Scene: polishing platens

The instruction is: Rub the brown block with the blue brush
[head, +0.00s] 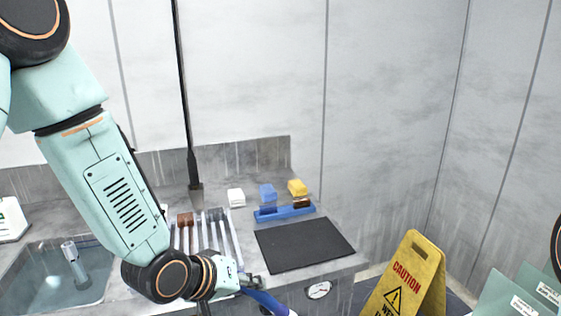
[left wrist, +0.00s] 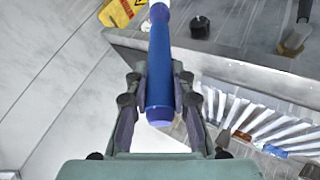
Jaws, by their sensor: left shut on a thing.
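My left gripper (head: 252,283) is shut on a blue brush (head: 266,299), in front of the counter's front edge. In the left wrist view, the brush's long blue handle (left wrist: 160,62) lies between the two fingers (left wrist: 155,110); I cannot make out its bristles. A small dark brown block (head: 302,203) sits at the right end of a blue tray (head: 270,214) at the back of the counter, below a yellow block (head: 297,187). The gripper and brush are apart from it, nearer to me. My right gripper is out of view.
A black mat (head: 304,245) lies bare at the counter's right. White (head: 236,197) and blue (head: 268,191) blocks stand behind. A sink (head: 50,285) is at left. A yellow caution sign (head: 408,275) stands on the floor.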

